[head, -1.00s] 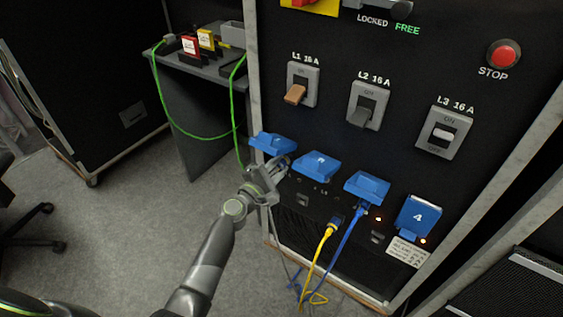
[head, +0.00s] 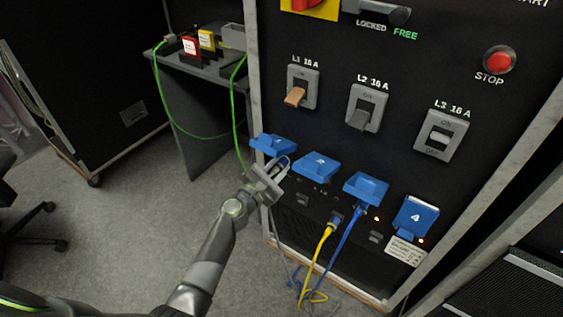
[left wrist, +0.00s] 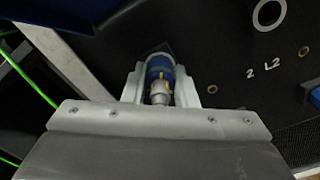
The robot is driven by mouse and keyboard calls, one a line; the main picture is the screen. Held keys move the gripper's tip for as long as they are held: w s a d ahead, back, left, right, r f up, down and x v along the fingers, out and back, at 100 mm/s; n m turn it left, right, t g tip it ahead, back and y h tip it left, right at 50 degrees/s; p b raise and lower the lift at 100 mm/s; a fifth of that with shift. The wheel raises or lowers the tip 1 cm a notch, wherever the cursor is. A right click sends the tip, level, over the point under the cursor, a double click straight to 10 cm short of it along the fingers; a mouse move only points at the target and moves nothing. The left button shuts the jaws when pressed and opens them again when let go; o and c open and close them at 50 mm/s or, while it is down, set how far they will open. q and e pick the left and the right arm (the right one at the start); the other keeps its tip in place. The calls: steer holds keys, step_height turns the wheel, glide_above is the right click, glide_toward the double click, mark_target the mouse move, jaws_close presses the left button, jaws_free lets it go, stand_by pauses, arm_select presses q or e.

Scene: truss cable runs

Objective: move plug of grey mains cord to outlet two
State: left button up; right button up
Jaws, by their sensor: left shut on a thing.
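My left gripper (head: 276,170) is shut on a blue plug (left wrist: 160,68) with a yellow mark, in front of the panel below the blue lid of outlet one (head: 272,145). In the left wrist view the plug sits between the two fingers (left wrist: 160,88). I cannot tell whether its front end is inside a socket. The blue lid of outlet two (head: 316,166) is raised, just right of my gripper. A round grey ring (left wrist: 268,13) shows near the "2 L2" label in the wrist view. A thin grey cord (head: 281,250) hangs below the gripper. My right gripper is out of view.
A yellow plug (head: 335,222) with its cord and a blue cord (head: 347,240) under the third lid (head: 366,188) hang right of my gripper. Lid four (head: 416,218) is down. A green cord (head: 236,120) hangs to the left. Breaker switches (head: 302,88) are above.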

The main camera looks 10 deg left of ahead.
arm_select(q)
steer(key=shift+r, duration=0.1)
stand_by(0.6)
steer(key=shift+p+v, duration=0.45)
steer(key=shift+v, duration=2)
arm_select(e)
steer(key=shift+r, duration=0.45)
